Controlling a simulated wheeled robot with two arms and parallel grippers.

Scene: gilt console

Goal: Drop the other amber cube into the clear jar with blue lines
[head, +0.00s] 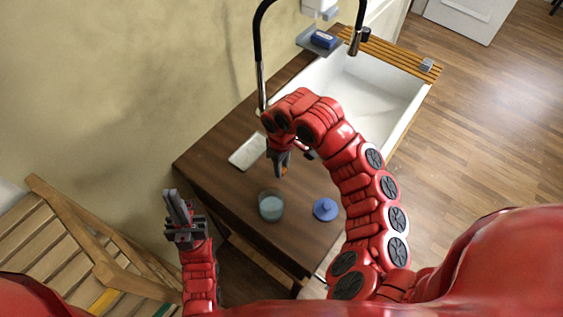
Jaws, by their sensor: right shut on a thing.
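A clear jar (270,206) stands upright on the dark wooden counter, and something pale blue shows inside it. Any lines on it are too small to make out. My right gripper (283,170) is shut on a small amber cube (285,171), mostly hidden by the fingers. It is above the counter, beyond the jar and slightly right of it in the picture. My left gripper (174,205) is off the counter's left edge, fingers pointing up in the picture; I cannot tell whether it is open. No other amber cube shows clearly.
A blue round lid-like thing (325,209) lies right of the jar. A white tray (248,151) lies beyond. A white sink (375,95) with a black tap (258,45) is at the back. A blue block (324,39) is near it. A wooden slatted chair (75,245) stands left.

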